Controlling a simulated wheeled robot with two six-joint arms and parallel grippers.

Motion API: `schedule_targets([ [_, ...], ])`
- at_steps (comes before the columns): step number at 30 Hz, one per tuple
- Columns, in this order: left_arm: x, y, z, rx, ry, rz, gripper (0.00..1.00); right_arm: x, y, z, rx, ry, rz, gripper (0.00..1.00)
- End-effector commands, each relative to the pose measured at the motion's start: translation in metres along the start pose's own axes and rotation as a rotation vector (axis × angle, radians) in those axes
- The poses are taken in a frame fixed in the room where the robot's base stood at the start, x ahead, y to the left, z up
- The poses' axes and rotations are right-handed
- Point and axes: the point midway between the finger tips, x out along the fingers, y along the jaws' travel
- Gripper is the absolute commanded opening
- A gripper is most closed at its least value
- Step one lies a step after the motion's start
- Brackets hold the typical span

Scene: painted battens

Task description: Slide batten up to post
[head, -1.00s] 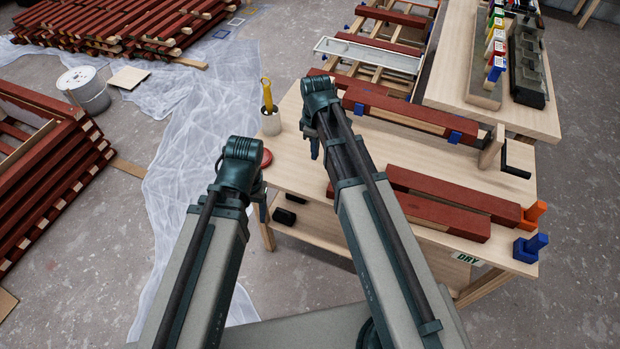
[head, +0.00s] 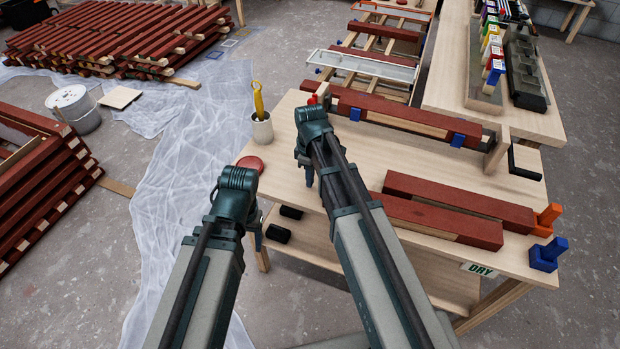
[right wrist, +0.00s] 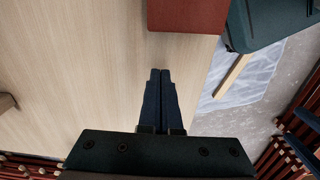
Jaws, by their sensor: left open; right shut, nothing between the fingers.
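Two red battens lie on the wooden table. The far batten (head: 455,200) has its right end at or very close to the orange post (head: 546,220). The near batten (head: 440,222) ends a short gap before the blue post (head: 547,256); my right arm hides its left part. My right gripper (head: 309,178) is left of the battens over the table. In the right wrist view its fingers (right wrist: 160,72) are shut and empty, pointing toward a red batten end (right wrist: 188,14), apart from it. My left gripper (head: 257,240) is open at the table's front left edge.
A cup with a yellow-handled tool (head: 261,128) and a red disc (head: 250,163) stand at the table's left. Another red batten with blue clamps (head: 405,115) lies along the back. The middle of the tabletop (head: 360,155) is clear.

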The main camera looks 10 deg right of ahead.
Motion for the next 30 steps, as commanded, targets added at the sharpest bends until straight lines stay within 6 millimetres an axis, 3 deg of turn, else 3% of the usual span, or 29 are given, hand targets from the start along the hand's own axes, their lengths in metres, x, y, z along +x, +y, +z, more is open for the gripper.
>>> schedule_targets([
  [1,0.015,0.001,-0.001,0.000,0.000,0.000,0.64,0.015,0.000,0.000,0.000,0.000,0.000,0.00],
  [4,0.005,0.000,0.000,0.000,0.000,0.000,0.64,0.005,-0.002,0.023,0.004,0.000,0.000,0.00],
  [9,0.005,0.001,0.000,0.000,0.000,0.000,0.64,0.005,-0.001,0.039,0.002,0.000,0.000,0.00],
  [20,0.005,0.000,0.000,0.000,0.000,0.000,0.64,0.005,0.000,0.042,0.001,0.000,0.000,0.00],
  [23,0.005,0.001,0.000,0.000,0.000,0.000,0.64,0.005,-0.001,0.057,0.004,0.000,0.000,0.00],
  [30,0.005,0.001,0.000,0.000,0.000,0.000,0.64,0.005,-0.002,0.115,0.006,-0.001,0.000,0.00],
])
